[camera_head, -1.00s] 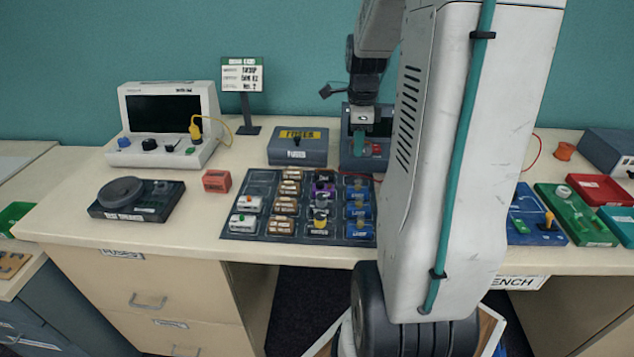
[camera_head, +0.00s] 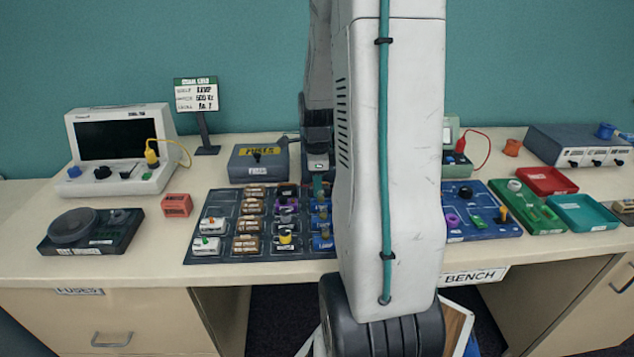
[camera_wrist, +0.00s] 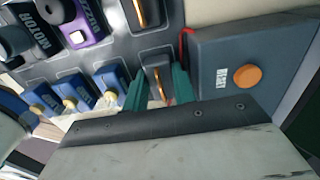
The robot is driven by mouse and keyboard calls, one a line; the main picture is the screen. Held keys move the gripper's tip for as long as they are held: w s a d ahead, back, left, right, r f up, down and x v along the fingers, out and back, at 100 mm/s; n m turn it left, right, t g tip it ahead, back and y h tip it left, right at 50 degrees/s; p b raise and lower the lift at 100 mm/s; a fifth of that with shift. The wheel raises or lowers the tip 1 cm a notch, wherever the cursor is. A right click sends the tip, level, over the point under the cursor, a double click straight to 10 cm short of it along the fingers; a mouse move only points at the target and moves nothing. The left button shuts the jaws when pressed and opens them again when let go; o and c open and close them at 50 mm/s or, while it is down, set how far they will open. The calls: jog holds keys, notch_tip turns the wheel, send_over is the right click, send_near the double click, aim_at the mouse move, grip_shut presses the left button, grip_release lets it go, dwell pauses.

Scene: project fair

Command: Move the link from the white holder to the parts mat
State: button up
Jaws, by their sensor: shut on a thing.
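The parts mat (camera_head: 195,256) is a dark grey tray of recesses holding brown, purple, blue and white parts. My gripper (camera_head: 318,188) is low over its back right corner, at the end of the row of blue lamps. In the wrist view my green fingers (camera_wrist: 160,88) are shut on the link (camera_wrist: 157,78), a narrow coppery piece, at a recess of the mat (camera_wrist: 115,52). I cannot tell whether the link touches the recess floor. Another coppery piece (camera_wrist: 140,12) sits in a neighbouring recess. I cannot make out the white holder; my arm hides part of the bench.
Blue lamps (camera_wrist: 75,92) stand close beside my fingers. A grey box with an orange reset button (camera_wrist: 247,77) is close on the other side. The fuses box (camera_head: 258,163) stands behind the mat. Coloured trays (camera_head: 545,180) lie at the right.

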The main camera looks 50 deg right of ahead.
jog(key=o, duration=0.7)
notch_tip(320, 180, up, 12)
jog(key=a+r+n, duration=0.4)
jog(key=a+n, duration=0.3)
jog(key=a, duration=0.3)
jog(key=shift+s+a+r+n+t, duration=0.2)
jog(key=shift+s+a+r+n, duration=0.15)
jog(key=shift+s+a+n, duration=2.45)
jog(key=shift+s+a+r+n+t, duration=0.3)
jog(key=shift+s+a+n, duration=1.25)
jog(key=shift+a+n, duration=2.45)
jog(key=shift+s+a+r+n+t, duration=0.1)
jog(key=shift+s+a+r+n, duration=0.35)
jog(key=shift+s+a+n, duration=2.35)
jog(key=shift+w+a+n, duration=0.4)
jog(key=shift+w+n, duration=0.25)
jog(key=shift+n, duration=0.15)
